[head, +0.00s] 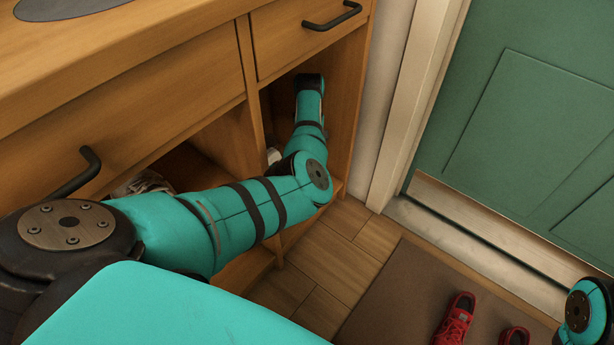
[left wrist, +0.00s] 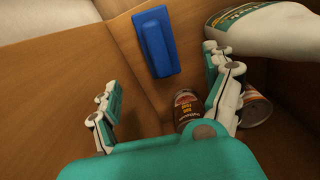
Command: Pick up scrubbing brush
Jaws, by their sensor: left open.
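A blue block-like object (left wrist: 155,42), which looks like the scrubbing brush, stands against the wooden cabinet wall in the left wrist view. Its bristles do not show. My left gripper (left wrist: 160,80) is open and empty, with its fingers spread to either side below the blue object and apart from it. In the head view my left arm reaches into the right compartment of the wooden cabinet, where the gripper and the brush are hidden. Only part of my right arm shows at the lower right; its gripper is out of view.
A white bottle (left wrist: 262,28) is close to the right finger. A can (left wrist: 187,108) stands below the blue object, and another can (left wrist: 256,106) is partly behind the right finger. The cabinet divider (head: 249,55) borders the compartment. Red shoes (head: 457,318) lie on a mat (head: 395,300).

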